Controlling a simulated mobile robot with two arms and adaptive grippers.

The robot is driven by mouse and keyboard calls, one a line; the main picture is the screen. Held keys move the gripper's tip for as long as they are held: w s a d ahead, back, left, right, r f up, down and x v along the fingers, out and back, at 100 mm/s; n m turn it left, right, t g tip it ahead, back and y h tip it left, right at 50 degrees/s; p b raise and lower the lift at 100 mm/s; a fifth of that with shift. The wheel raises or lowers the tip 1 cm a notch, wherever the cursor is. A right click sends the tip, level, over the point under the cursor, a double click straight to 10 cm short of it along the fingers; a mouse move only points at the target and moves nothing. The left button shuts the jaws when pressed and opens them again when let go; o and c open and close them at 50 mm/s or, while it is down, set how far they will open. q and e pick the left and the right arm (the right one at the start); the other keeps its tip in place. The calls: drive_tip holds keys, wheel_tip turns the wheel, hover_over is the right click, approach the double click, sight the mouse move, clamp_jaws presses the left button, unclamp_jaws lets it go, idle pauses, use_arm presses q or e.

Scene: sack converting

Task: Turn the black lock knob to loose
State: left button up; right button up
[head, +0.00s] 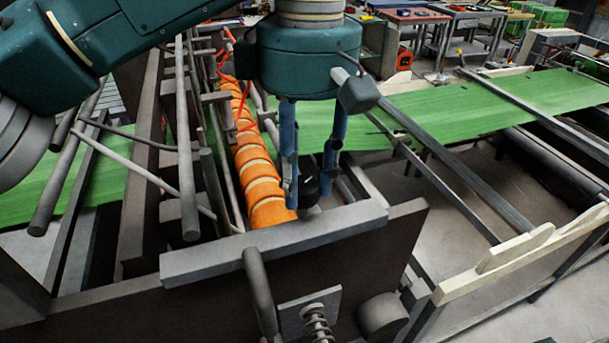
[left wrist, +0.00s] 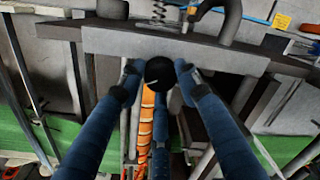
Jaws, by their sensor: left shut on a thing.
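The black lock knob (head: 309,190) sits just behind the grey crossbar at the near end of the orange-wrapped roller. It also shows in the left wrist view (left wrist: 160,72), as a round black knob with a thin pale line on its face. My left gripper (head: 309,199) points down over it from above, with one blue finger on each side. In the left wrist view the left gripper (left wrist: 159,70) is shut on the knob, which lies between its fingertips. In the head view the left finger partly hides the knob. My right gripper is in neither view.
The grey crossbar (head: 225,256) runs close in front of the fingertips. The orange roller (head: 257,165) lies just left of them. Green sheet (head: 455,110) stretches to the right over rails. A spring (head: 318,322) and bracket are on the frame's near side.

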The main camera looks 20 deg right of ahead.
use_arm(q)
drive_tip(key=n+b, duration=0.1)
drive_tip(key=n, duration=0.3)
drive_tip(key=shift+w+n, duration=0.15)
drive_tip(key=shift+n, duration=0.15)
drive_tip(key=n+b, duration=0.1)
drive_tip(key=n, duration=0.2)
drive_tip(key=shift+a+n+h, duration=0.1)
drive_tip(key=shift+n+h, duration=0.2)
drive_tip(key=shift+n, duration=0.1)
drive_tip(key=n+b, duration=0.1)
drive_tip(key=n, duration=0.3)
drive_tip(key=shift+b, duration=0.35)
drive_tip(key=n+b, duration=0.1)
drive_tip(key=n, duration=0.3)
drive_tip(key=n+b, duration=0.2)
drive_tip(key=n, duration=0.2)
drive_tip(key=shift+n+h, duration=0.3)
drive_tip(key=n+b, duration=0.1)
drive_tip(key=n, duration=0.2)
drive_tip(key=shift+n, duration=0.3)
drive_tip(key=n, duration=0.1)
drive_tip(key=n+b, duration=0.1)
drive_tip(key=n, duration=0.1)
drive_tip(key=n+b, duration=0.1)
drive_tip(key=shift+s+t, duration=0.25)
drive_tip(key=shift+t, duration=0.15)
drive_tip(key=shift+n+b, duration=0.45)
drive_tip(key=shift+n, duration=1.35)
